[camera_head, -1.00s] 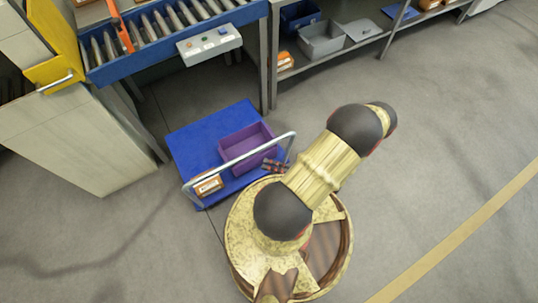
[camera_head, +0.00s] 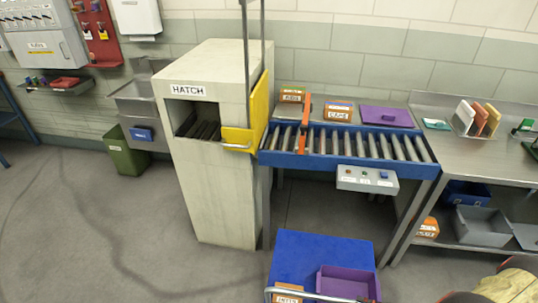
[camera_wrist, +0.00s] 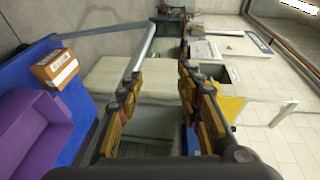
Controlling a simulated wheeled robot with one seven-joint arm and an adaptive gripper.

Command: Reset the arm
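My gripper (camera_wrist: 160,92) shows in the wrist view with its two fingers spread apart. Nothing is held between them. Beyond the fingers is the pale cabinet wall. In the head view only part of my arm (camera_head: 505,288) shows, at the lower right edge; the gripper itself is outside that view.
A blue cart (camera_head: 318,258) carries a purple bin (camera_head: 345,282) and an orange box (camera_head: 287,295); the wrist view shows them at left. The hatch cabinet (camera_head: 215,150), roller conveyor (camera_head: 350,145) and steel bench (camera_head: 480,150) stand behind.

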